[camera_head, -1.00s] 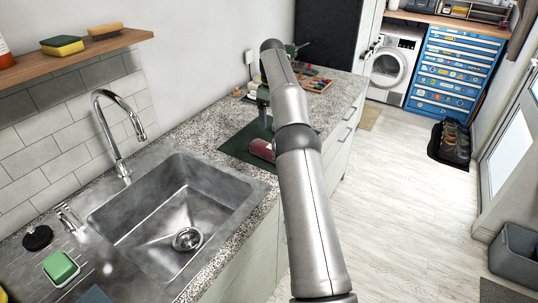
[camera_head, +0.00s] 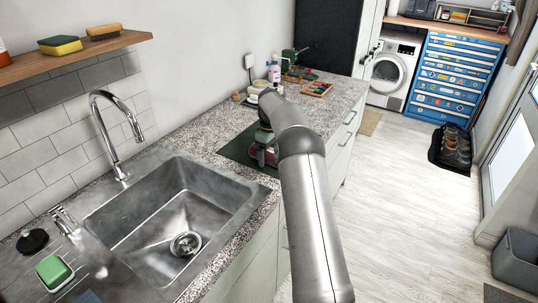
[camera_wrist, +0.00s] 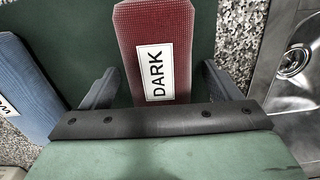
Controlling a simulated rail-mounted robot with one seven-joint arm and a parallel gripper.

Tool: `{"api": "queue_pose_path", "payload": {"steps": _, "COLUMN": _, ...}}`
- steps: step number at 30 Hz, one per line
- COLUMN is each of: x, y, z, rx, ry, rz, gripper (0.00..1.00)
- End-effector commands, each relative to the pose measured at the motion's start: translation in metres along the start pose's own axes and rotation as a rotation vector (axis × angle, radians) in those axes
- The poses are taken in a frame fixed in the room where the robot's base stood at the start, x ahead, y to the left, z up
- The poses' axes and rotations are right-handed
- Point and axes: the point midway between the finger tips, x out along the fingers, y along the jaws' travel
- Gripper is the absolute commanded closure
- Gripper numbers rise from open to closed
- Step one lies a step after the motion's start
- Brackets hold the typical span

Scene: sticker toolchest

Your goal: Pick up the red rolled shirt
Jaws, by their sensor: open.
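The red rolled shirt (camera_wrist: 155,32) lies on a dark green mat (camera_wrist: 70,22) and bears a white label reading DARK. In the wrist view my gripper (camera_wrist: 160,72) is open, with one finger on each side of the shirt's near end. I cannot tell whether the fingers touch it. A blue rolled shirt (camera_wrist: 25,85) with a partly cut-off label lies to the left, beside the left finger. In the head view my gripper (camera_head: 263,147) is over the mat (camera_head: 236,150), and a little of the red shirt (camera_head: 271,159) shows beside it.
The steel sink (camera_head: 180,210) is in front of the mat, on the speckled counter (camera_head: 200,133). Bottles (camera_head: 273,72) and a tray of small colored items (camera_head: 317,89) stand farther back. A wooden shelf (camera_head: 75,58) is on the left wall. The floor at right is mostly clear.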

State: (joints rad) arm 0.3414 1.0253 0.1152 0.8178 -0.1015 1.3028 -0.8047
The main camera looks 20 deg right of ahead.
Motion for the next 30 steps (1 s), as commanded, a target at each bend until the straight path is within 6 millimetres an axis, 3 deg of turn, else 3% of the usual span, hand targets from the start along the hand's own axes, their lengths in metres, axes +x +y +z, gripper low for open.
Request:
{"api": "queue_pose_path", "payload": {"steps": 8, "x": 0.005, "y": 0.000, "z": 0.000, "rx": 0.000, "ry": 0.000, "rz": 0.001, "gripper": 0.16}}
{"api": "queue_pose_path", "payload": {"steps": 14, "x": 0.004, "y": 0.000, "z": 0.000, "rx": 0.000, "ry": 0.000, "rz": 0.000, "gripper": 0.69}}
{"api": "queue_pose_path", "payload": {"steps": 24, "x": 0.002, "y": 0.000, "z": 0.000, "rx": 0.000, "ry": 0.001, "rz": 0.001, "gripper": 0.69}}
{"api": "queue_pose_path", "payload": {"steps": 30, "x": -0.013, "y": 0.001, "z": 0.000, "rx": 0.000, "ry": 0.002, "rz": 0.003, "gripper": 0.69}}
